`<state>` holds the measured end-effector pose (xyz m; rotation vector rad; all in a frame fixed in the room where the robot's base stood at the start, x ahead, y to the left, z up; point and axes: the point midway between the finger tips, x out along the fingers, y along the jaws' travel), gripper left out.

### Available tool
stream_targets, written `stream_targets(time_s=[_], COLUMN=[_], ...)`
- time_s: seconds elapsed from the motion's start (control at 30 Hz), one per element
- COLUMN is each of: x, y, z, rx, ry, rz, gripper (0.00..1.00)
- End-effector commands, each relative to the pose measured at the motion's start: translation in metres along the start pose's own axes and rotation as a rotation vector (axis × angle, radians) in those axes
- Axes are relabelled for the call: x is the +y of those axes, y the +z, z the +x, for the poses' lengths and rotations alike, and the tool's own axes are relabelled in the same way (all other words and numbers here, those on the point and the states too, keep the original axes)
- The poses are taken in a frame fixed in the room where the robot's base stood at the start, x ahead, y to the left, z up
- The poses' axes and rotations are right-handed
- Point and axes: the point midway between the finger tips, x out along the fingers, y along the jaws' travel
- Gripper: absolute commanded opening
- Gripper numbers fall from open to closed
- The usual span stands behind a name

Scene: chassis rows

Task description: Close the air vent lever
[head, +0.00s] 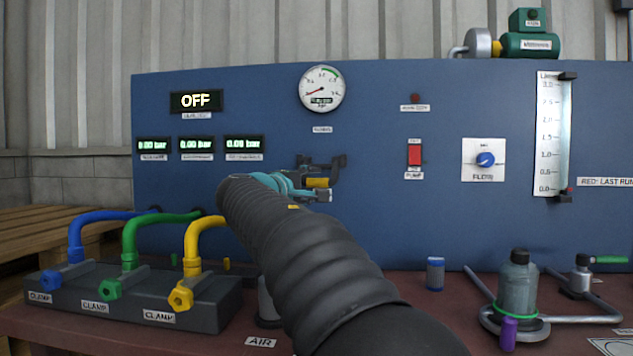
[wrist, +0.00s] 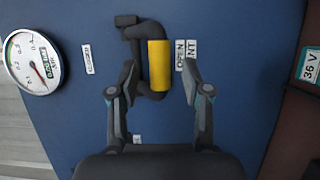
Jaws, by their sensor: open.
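The air vent lever (wrist: 159,62) is a yellow handle on a dark bent fitting fixed to the blue panel. In the wrist view it lies between the two fingertips of my gripper (wrist: 160,78), which is open, with a gap visible on both sides. An OPEN label (wrist: 180,54) and a partly covered label ending in "NT" sit just right of the lever. In the head view the yellow lever (head: 317,183) shows among the teal and dark fingers of my gripper (head: 318,180). My arm hides the panel below it. Contact with the lever cannot be told.
A pressure gauge (head: 322,88) is above the lever, with a red pump switch (head: 414,155) and blue flow knob (head: 486,159) to its right. Blue, green and yellow hoses (head: 205,235) run to a clamp block (head: 205,305) at lower left. A bottle (head: 517,285) stands at lower right.

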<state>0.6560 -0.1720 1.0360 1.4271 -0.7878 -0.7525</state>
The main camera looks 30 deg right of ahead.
Motion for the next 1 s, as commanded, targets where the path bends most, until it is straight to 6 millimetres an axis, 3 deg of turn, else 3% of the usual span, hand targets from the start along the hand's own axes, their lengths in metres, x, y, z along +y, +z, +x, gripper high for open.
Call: stream_targets(time_s=[0.2, 0.57, 0.77, 0.8, 1.0], x=[0.001, 0.000, 0.000, 0.000, 0.000], y=[-0.001, -0.001, -0.001, -0.001, -0.001], z=[0.022, 0.026, 0.026, 0.026, 0.026], rx=[0.000, 0.002, 0.002, 0.002, 0.002], ry=[0.000, 0.000, 0.000, 0.000, -0.001], rz=[0.000, 0.000, 0.000, 0.000, 0.000], gripper=[0.49, 0.49, 0.04, 0.00, 0.00])
